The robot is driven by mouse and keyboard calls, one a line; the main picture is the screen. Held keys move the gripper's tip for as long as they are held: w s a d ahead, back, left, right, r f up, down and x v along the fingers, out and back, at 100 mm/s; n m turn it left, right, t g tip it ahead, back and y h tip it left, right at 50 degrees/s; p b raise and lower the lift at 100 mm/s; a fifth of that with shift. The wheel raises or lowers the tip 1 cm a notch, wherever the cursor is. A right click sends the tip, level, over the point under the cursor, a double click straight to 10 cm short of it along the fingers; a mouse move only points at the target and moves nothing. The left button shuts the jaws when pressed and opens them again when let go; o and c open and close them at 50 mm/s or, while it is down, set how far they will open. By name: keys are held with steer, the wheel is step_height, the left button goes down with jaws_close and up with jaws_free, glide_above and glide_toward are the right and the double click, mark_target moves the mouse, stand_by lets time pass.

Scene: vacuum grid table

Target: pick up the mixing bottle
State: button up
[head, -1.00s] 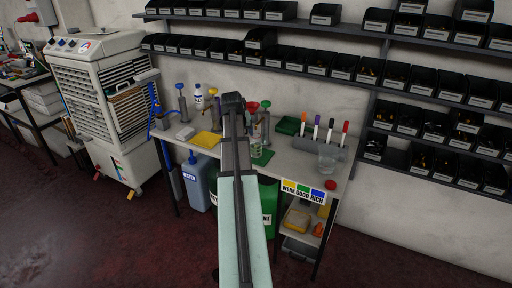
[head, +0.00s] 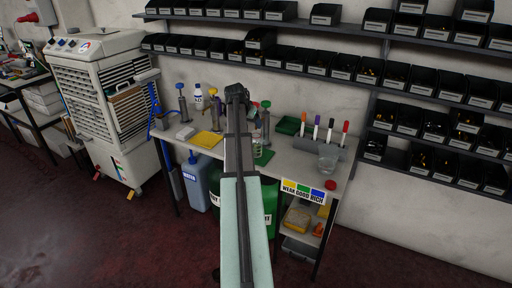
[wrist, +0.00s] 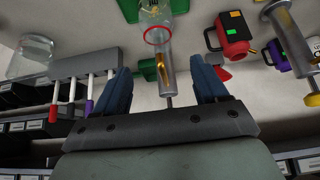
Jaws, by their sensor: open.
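A small clear bottle (head: 257,140), which looks like the mixing bottle, stands on the workbench just right of my arm in the head view. In the wrist view a clear vessel (wrist: 153,12) with coloured marks is at the top edge, partly cut off. My gripper (wrist: 167,80) is open, with its two blue fingers apart. A grey cylinder with a gold part (wrist: 167,68) and a red ring shows beyond and between the fingers; I cannot tell its exact depth. Nothing is visibly held. In the head view my arm hides the fingers.
Hand pumps (head: 182,102) stand along the back of the bench. A marker rack (head: 318,143) and a clear beaker (head: 327,158) are to the right. A yellow cloth (head: 206,140) lies left. Shelves of black bins (head: 312,69) hang behind.

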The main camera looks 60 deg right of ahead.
mark_target(255, 132)
steer(key=shift+a+x, duration=0.2)
steer(key=shift+x, duration=4.1)
steer(key=shift+s+f, duration=0.1)
steer(key=shift+c, duration=0.3)
jaws_close()
